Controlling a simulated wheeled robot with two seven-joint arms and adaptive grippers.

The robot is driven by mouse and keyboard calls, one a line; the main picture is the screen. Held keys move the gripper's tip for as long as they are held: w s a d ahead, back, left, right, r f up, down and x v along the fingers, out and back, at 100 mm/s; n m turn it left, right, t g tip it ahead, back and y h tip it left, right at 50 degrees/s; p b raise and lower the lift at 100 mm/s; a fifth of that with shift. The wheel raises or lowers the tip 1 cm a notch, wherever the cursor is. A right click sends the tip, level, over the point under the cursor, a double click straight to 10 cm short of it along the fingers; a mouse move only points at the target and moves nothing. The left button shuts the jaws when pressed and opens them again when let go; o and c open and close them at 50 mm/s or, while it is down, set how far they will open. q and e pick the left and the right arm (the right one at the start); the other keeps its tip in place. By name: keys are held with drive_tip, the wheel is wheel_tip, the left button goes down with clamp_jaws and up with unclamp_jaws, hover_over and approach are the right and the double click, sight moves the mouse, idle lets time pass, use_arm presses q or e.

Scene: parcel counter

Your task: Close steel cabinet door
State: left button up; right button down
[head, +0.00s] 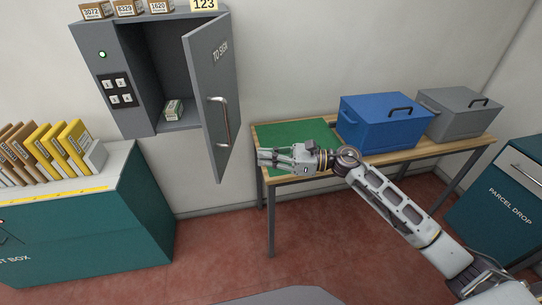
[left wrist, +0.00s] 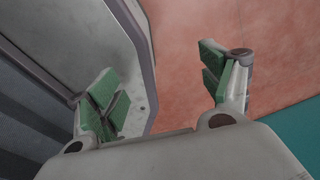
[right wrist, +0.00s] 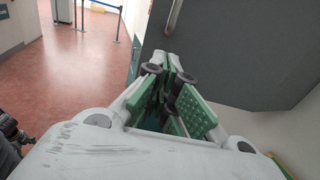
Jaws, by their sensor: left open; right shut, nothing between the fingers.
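The steel cabinet (head: 115,75) hangs on the wall at the upper left of the head view. Its grey door (head: 212,90), with a curved handle (head: 220,120), stands open, hinged on the right side. A small bundle of notes (head: 173,110) lies inside. My right gripper (head: 268,157) is shut and empty, to the right of the door's lower part. In the right wrist view its fingers (right wrist: 172,85) are together, with the grey door panel (right wrist: 240,50) beyond them. My left gripper (left wrist: 165,85) is open and empty in the left wrist view; it is outside the head view.
Small boxes (head: 128,8) stand on top of the cabinet. A wooden table (head: 300,175) with a green mat (head: 300,132), a blue box (head: 380,122) and a grey box (head: 458,112) is behind my right arm. A teal counter (head: 100,225) with parcels (head: 50,150) is at left.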

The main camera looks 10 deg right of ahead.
drive_tip(key=p, duration=0.3)
approach(218, 154)
drive_tip(key=x, duration=0.5)
drive_tip(key=shift+w+a, duration=0.1)
drive_tip(key=shift+w, duration=0.05)
drive_tip(key=shift+w+a+f, duration=0.1)
drive_tip(key=shift+w+a, duration=0.1)
drive_tip(key=shift+a, duration=0.5)
use_arm(q)
drive_tip(key=d+r, duration=0.3)
drive_tip(key=shift+s+r, duration=0.25)
drive_tip(key=shift+s, duration=0.15)
use_arm(e)
drive_tip(key=shift+w+a, duration=0.1)
drive_tip(key=shift+a, duration=0.05)
use_arm(q)
drive_tip(key=shift+a, duration=0.25)
drive_tip(key=shift+w+a, duration=0.15)
drive_tip(key=shift+a, duration=0.05)
use_arm(e)
drive_tip(key=shift+a, duration=0.2)
